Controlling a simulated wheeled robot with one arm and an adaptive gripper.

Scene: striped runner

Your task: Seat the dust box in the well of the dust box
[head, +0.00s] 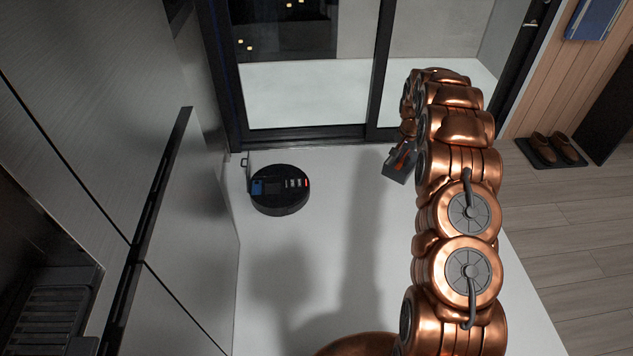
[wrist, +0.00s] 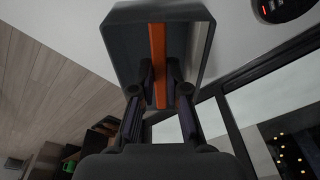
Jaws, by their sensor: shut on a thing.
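The dust box (head: 398,166) is a grey box with an orange strip, held off the floor at the end of my arm in the head view. In the wrist view the dust box (wrist: 202,50) fills the top middle, and my gripper (wrist: 159,78) is shut on it around the orange strip. A round black robot vacuum (head: 281,204) sits on the white floor, left of and apart from the dust box. It has a blue part and small light and red marks on top. Its edge shows at top right in the wrist view (wrist: 285,8). I cannot make out the well clearly.
Steel cabinets with a long dark handle (head: 150,215) stand at left. A black-framed glass door (head: 300,95) closes off the back. Brown shoes (head: 556,148) lie on a mat at far right. White floor between vacuum and dust box is clear.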

